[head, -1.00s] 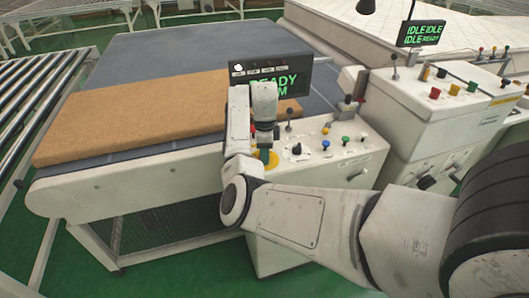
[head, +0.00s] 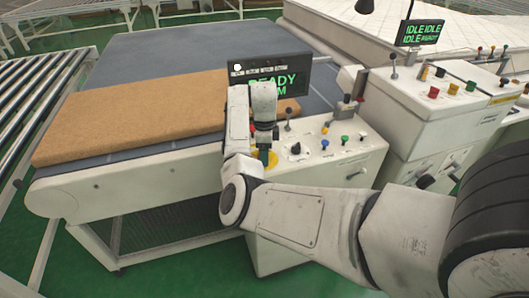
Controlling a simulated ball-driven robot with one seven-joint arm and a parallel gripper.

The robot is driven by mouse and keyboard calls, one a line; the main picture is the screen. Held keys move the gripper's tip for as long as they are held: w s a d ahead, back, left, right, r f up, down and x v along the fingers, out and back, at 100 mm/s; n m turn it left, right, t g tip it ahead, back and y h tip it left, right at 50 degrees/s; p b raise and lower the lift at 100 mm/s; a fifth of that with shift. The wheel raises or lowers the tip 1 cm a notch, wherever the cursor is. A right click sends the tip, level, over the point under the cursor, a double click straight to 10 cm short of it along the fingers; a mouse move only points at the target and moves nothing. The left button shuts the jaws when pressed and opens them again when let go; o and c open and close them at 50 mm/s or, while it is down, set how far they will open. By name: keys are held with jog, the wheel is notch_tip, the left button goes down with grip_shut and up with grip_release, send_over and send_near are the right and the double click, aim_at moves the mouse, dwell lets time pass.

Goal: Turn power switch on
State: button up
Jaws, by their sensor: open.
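The control box (head: 335,150) carries a black rotary knob (head: 296,149), blue, green and white buttons, and a lever (head: 288,120). A handle-like switch (head: 357,171) is on its front face. I cannot tell which of these is the power switch. My gripper (head: 264,156) points down over a yellow disc (head: 260,163) at the box's left end, left of the black knob. Its jaws are open; my arm hides part of the panel, and contact cannot be told. A dark display (head: 270,76) behind my wrist shows green text, partly hidden, including "READY".
A tan mattress (head: 130,115) lies on the grey conveyor bed (head: 160,55) at left. A second control cabinet (head: 425,110) with coloured buttons stands at right, under a display (head: 424,33) reading "IDLE". Metal rollers (head: 40,90) run along the left edge.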

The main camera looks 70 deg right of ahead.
notch_tip(320, 180, up, 11)
jog(key=b, duration=0.1)
dwell(0.4)
jog(key=shift+f, duration=0.2)
dwell(0.3)
jog(key=a+f+n+h, duration=0.1)
jog(key=f+n, duration=0.1)
jog(key=a+f+n+h, duration=0.1)
jog(key=f+n, duration=0.1)
jog(key=n, duration=0.1)
jog(key=a+f+n+h, duration=0.1)
jog(key=a+f+n, duration=0.1)
jog(key=shift+s+n, duration=0.3)
jog(key=s+a+f+n+t+y, duration=0.1)
jog(key=s+a+f+n+t, duration=0.15)
jog(key=a+n, duration=0.7)
jog(key=s+a+f+n+t+y, duration=0.1)
jog(key=a+f+n, duration=0.35)
jog(key=a, duration=0.75)
jog(key=s+a+f+n+t+y, duration=0.1)
jog(key=s+a+f+n+t, duration=0.1)
jog(key=a+n, duration=0.8)
jog(key=s+f+g, duration=0.4)
jog(key=s+f, duration=0.2)
jog(key=s, duration=0.4)
jog(key=shift+s, duration=0.35)
